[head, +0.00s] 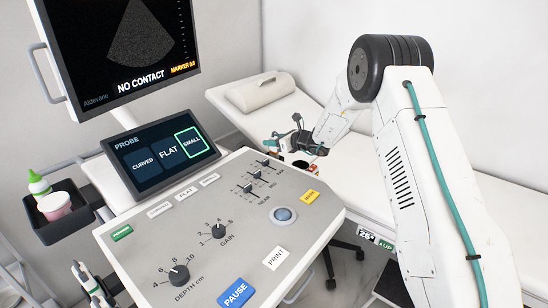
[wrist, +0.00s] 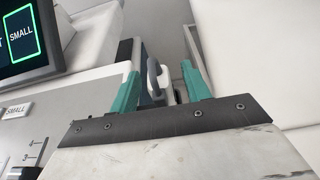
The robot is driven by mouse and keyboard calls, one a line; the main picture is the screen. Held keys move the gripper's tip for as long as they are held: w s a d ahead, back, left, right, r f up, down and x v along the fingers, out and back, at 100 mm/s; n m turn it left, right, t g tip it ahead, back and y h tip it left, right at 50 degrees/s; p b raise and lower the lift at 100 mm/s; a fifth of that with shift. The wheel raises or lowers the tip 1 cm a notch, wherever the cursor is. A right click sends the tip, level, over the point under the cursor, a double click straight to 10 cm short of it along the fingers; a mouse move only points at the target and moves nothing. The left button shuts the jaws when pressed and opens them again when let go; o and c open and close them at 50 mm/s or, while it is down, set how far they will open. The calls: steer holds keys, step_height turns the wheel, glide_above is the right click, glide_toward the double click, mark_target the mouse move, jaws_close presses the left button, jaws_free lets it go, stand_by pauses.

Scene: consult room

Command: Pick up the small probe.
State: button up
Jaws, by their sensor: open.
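My gripper (head: 284,130) is past the far right edge of the ultrasound console, its teal fingers apart. In the wrist view my gripper (wrist: 159,72) is open, with a pale grey-white rounded piece (wrist: 153,78) showing between and beyond the fingers. This looks like a probe, but I cannot tell for sure that it is the small one. It stands beside a dark-edged part of the console. Nothing is clearly gripped. In the head view this piece is not clearly visible; my gripper and arm crowd that spot. The probe screen (head: 160,150) has SMALL outlined in green.
The console panel (head: 215,230) with knobs and sliders fills the front. White probe-like pieces (head: 92,286) hang at its lower left. A dark tray (head: 64,222) holds a green-capped bottle (head: 38,184) and a pink tub (head: 54,205). A white couch (head: 235,92) with a pillow (head: 259,93) lies behind.

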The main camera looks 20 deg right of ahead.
steer(key=c, duration=1)
steer(key=shift+o, duration=0.2)
